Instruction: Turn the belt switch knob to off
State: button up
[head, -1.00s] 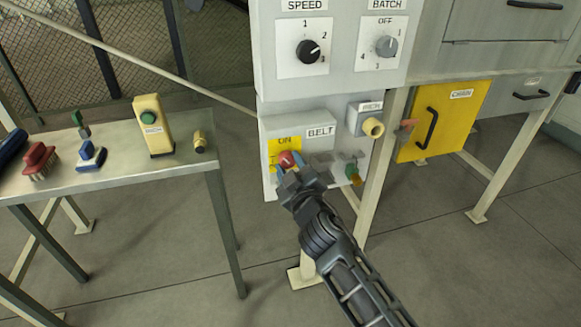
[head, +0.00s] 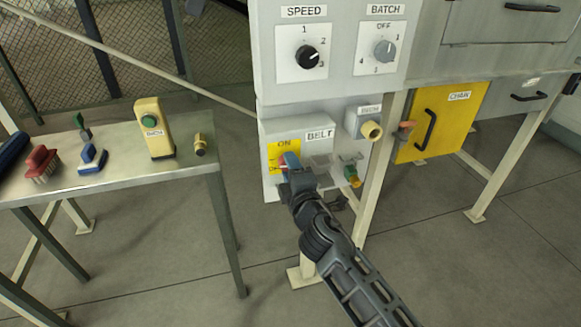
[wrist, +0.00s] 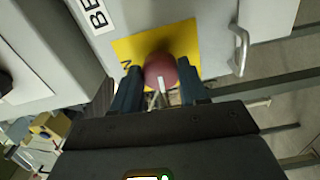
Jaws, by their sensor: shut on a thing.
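The belt switch is a red knob (wrist: 161,70) with a white pointer line, on a yellow plate (head: 273,153) marked ON, under the BELT label (head: 320,134). My gripper (wrist: 165,88) has a finger on each side of the knob and is shut on it. In the head view my gripper (head: 288,168) covers most of the knob, so its pointer is hard to read there. In the wrist view the pointer line runs down toward my gripper. An OFF mark for this knob is not readable.
SPEED dial (head: 308,56) and BATCH dial (head: 384,50) sit above on the grey panel. A yellow-tipped fitting (head: 371,130) and a green-and-orange part (head: 352,176) are to the right. A side table (head: 110,180) with several small objects stands left.

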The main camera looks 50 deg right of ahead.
jog(key=shift+n, duration=0.6)
jog(key=o, duration=1.1)
jog(key=shift+c, duration=0.2)
jog(key=b+v, duration=0.1)
jog(key=v, duration=0.6)
jog(key=shift+s+a+b, duration=0.25)
jog(key=shift+s+b, duration=0.1)
jog(key=shift+b, duration=0.05)
